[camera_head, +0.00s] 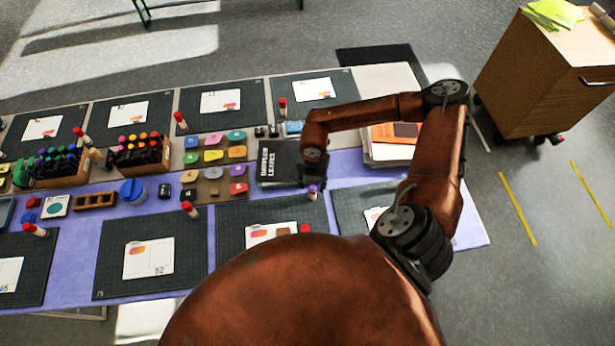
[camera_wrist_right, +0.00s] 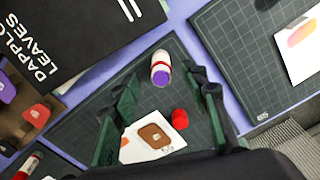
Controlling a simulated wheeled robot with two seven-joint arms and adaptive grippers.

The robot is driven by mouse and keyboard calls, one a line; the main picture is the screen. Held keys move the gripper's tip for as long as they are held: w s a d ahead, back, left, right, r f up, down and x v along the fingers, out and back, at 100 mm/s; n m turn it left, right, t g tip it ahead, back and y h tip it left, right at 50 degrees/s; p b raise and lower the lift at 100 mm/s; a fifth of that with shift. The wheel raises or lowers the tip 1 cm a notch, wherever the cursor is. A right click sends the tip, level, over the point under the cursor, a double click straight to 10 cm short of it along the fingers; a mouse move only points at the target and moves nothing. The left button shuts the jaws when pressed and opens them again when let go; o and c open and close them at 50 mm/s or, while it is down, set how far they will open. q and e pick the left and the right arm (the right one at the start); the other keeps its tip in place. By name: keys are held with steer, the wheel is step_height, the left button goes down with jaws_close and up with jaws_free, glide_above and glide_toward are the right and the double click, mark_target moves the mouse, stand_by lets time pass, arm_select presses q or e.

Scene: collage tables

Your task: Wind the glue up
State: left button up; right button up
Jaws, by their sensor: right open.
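The uncapped glue stick (camera_wrist_right: 160,68) is white with red bands and shows its purple end toward the right wrist camera. It appears to stand upright near the edge of a dark mat. In the head view the glue stick (camera_head: 313,196) is partly hidden under my right gripper (camera_head: 312,184). A loose red cap (camera_wrist_right: 180,119) lies on the mat, and it also shows in the head view (camera_head: 305,228). In the wrist view my right gripper (camera_wrist_right: 168,95) is open, its green-black fingers on either side, with the stick beyond the gap between them. My left gripper is not in view.
A black book (camera_head: 277,162) lies just left of the right gripper. A white card (camera_wrist_right: 136,146) lies on the mat near the cap. Pen boxes (camera_head: 140,150) and other capped glue sticks (camera_head: 190,209) stand farther left. A wooden cabinet (camera_head: 535,75) stands at the right.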

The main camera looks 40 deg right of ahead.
mark_target(313, 192)
step_height(313, 192, down, 4)
steer(key=shift+f, duration=0.15)
step_height(313, 192, down, 2)
steer(key=shift+f, duration=0.1)
steer(key=shift+c, duration=0.5)
steer(key=c, duration=0.9)
jaws_close()
steer(key=shift+o, duration=1.6)
jaws_free()
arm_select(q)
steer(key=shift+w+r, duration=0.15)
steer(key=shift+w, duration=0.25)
arm_select(e)
steer(key=c, duration=0.4)
steer(key=shift+c, duration=0.2)
